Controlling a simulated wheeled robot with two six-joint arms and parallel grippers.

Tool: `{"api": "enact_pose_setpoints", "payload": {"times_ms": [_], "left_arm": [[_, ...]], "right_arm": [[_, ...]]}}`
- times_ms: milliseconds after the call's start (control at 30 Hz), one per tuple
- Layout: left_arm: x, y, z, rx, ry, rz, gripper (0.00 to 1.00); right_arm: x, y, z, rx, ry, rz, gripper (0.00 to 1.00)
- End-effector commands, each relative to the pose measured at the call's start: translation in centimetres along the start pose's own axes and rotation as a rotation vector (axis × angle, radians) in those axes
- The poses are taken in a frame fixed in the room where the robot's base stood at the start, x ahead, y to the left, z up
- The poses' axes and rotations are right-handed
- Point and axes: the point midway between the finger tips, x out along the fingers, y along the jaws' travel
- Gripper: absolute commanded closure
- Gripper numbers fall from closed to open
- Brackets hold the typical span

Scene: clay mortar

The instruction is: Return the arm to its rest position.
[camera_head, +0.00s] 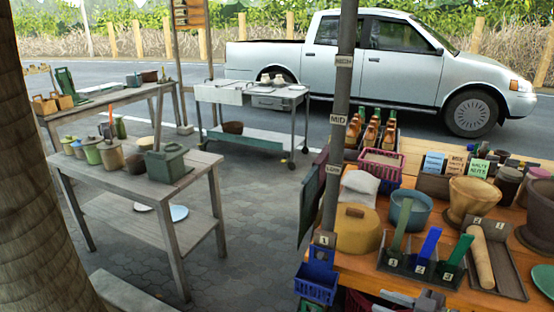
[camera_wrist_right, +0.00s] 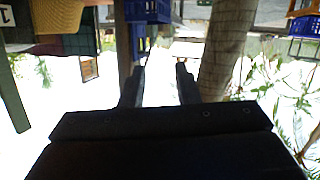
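My right gripper (camera_head: 425,300) shows at the bottom edge of the head view, low in front of the wooden table (camera_head: 375,270). Only a small dark and grey part of it is in that view. In the right wrist view the two dark fingers of the right gripper (camera_wrist_right: 158,82) stand apart with nothing held between them. Bright, washed-out background shows through the gap. My left arm and left gripper are not in view.
The table near the gripper holds a tan lidded pot (camera_head: 357,230), a blue-grey pot (camera_head: 410,209), a tray with a rolling pin (camera_head: 480,257) and clay bowls. A blue basket (camera_head: 316,285) hangs at its left. A post (camera_head: 338,130) rises there.

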Motion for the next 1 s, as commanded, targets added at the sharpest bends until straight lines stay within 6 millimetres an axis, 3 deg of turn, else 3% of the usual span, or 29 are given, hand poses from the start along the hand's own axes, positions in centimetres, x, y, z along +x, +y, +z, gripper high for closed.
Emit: {"api": "enact_pose_setpoints", "payload": {"times_ms": [267, 400, 533, 667, 800, 1000], "left_arm": [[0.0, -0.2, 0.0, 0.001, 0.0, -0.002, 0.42], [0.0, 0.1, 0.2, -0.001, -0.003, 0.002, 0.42], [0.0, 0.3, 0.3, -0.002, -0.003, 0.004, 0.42], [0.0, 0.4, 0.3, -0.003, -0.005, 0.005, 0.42], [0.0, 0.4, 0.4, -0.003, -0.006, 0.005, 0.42], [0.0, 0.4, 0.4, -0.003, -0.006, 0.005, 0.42]], "right_arm": [[-1.1, 0.3, -4.0, -0.056, 0.247, 0.194, 0.71], [-3.3, 1.4, -6.1, -0.061, 0.381, 0.407, 0.71], [-6.3, 2.9, -6.5, -0.028, 0.433, 0.656, 0.71], [-9.7, 3.9, -5.0, 0.04, 0.388, 0.897, 0.71], [-12.9, 3.9, -1.5, 0.149, 0.238, 1.112, 0.71], [-16.3, 0.7, 5.1, 0.338, -0.124, 1.267, 0.71]]}}
